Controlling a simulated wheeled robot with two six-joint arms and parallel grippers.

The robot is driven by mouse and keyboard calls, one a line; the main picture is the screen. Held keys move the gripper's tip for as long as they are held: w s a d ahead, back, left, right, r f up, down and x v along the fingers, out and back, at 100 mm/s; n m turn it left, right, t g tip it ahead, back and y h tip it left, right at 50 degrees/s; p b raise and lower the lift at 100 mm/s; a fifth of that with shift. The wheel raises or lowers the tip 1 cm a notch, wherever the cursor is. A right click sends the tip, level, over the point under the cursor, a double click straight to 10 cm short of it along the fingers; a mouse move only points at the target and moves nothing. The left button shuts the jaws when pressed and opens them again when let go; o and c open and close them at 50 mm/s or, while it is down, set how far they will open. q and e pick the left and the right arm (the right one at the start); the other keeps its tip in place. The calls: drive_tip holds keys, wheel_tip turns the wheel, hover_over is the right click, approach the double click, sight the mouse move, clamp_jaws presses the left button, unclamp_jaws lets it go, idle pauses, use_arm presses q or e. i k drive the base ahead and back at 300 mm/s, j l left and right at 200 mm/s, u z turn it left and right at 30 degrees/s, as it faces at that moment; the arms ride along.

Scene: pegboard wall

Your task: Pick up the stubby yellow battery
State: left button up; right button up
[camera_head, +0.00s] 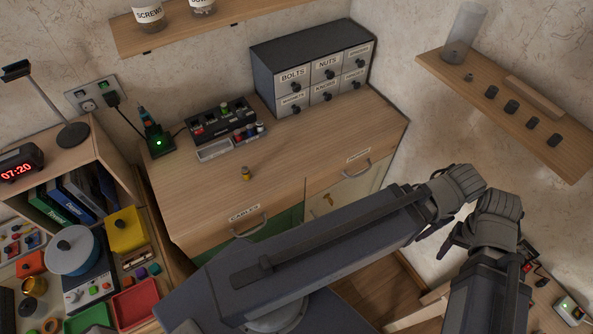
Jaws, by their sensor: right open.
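My dark arm crosses the lower middle and bends at the right. My right gripper (480,213) is open, among the grey arm parts at the right, well away from the battery. Its fingertips are hard to make out.
A battery rack (222,122) with several cells stands behind the battery. A dark drawer box (266,72) is at the back right, and a green-lit device (157,141) at the back left. Shelves hang at the top and right. The cabinet top around the battery is clear.

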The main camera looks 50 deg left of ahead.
sight(245, 169)
drive_tip(key=l+z, duration=0.1)
drive_tip(key=z, duration=0.3)
drive_tip(key=l+z, duration=0.15)
drive_tip(key=z, duration=0.3)
drive_tip(key=k+l, duration=0.15)
drive_tip(key=l+u, duration=0.1)
drive_tip(key=u, duration=0.85)
drive_tip(key=k+l+u, duration=0.1)
drive_tip(key=u, duration=0.9)
drive_tip(key=k+u, duration=0.15)
drive_tip(key=u, duration=0.8)
drive_tip(key=k+u, duration=0.1)
drive_tip(key=u, duration=0.85)
drive_tip(key=k+j, duration=0.05)
drive_tip(key=j, duration=0.05)
